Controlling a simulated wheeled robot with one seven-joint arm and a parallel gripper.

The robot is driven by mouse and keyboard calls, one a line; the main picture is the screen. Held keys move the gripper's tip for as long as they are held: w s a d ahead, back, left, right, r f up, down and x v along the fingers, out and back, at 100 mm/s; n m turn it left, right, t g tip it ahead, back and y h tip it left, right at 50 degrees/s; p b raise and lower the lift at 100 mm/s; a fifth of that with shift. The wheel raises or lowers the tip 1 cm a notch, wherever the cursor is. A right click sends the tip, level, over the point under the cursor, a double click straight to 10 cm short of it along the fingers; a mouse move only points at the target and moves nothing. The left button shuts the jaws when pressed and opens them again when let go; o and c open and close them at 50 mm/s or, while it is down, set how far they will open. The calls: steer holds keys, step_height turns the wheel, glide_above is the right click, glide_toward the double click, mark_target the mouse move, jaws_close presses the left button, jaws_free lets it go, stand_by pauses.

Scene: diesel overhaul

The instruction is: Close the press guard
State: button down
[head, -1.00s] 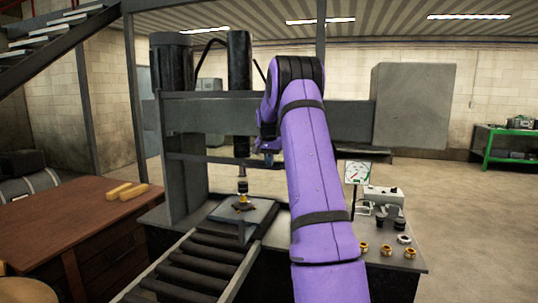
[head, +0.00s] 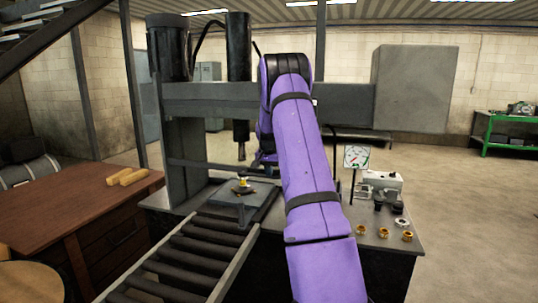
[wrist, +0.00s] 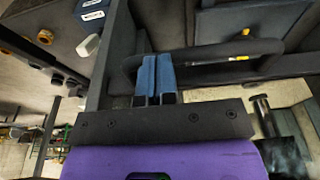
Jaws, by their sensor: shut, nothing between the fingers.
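The press guard shows in the head view as a dark horizontal bar (head: 205,165) across the press opening, below the crossbeam and above the work plate. In the wrist view a dark looped handle (wrist: 205,57), probably the guard's, runs across the picture. My gripper (wrist: 156,62) has its blue fingers together, empty, and close against or overlapping this handle; I cannot tell if they touch. In the head view my gripper (head: 263,160) is mostly hidden behind my purple arm, at the right end of the bar.
The press ram (head: 241,140) hangs above a small brass piece (head: 242,186) on the work plate. A roller conveyor (head: 185,262) leads to the press. Brass rings (head: 383,233) and a gauge panel (head: 356,157) stand at right. A wooden desk (head: 75,215) is at left.

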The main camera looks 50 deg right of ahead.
step_height(320, 180, down, 20)
steer(key=shift+s+a, duration=0.15)
stand_by(0.3)
step_height(320, 180, up, 14)
steer(key=a, duration=0.2)
steer(key=shift+s+r, duration=0.25)
steer(key=shift+s, duration=0.1)
steer(key=shift+a, duration=0.1)
